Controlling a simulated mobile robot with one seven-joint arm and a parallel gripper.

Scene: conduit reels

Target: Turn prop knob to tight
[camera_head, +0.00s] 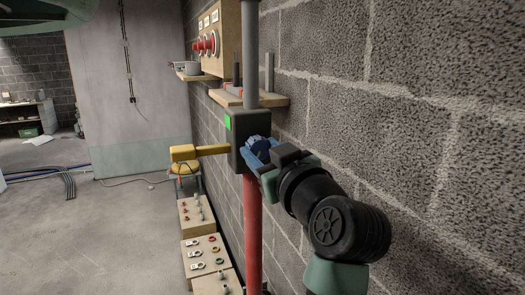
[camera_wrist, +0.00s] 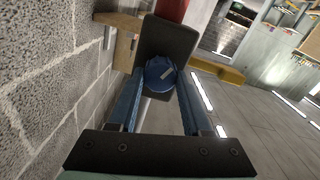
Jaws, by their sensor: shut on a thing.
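The prop is an upright pole with a red lower tube (camera_head: 252,225) and a grey upper tube (camera_head: 251,50). A dark box (camera_head: 237,130) with a green patch sits where the tubes meet. The round blue knob (camera_head: 256,143) is on the box's side facing my gripper (camera_head: 264,157). In the wrist view the knob (camera_wrist: 161,74) lies between my two blue fingers, with a pale mark on its face. My gripper is shut on the knob. The fingers partly cover the knob in the head view. I cannot read its setting.
A block wall (camera_head: 400,90) runs close along the right. A wooden shelf (camera_head: 272,101) is behind the pole, and a panel with red knobs (camera_head: 212,45) is above. Wooden boards (camera_head: 205,255) with small fittings stand low. Open floor lies left.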

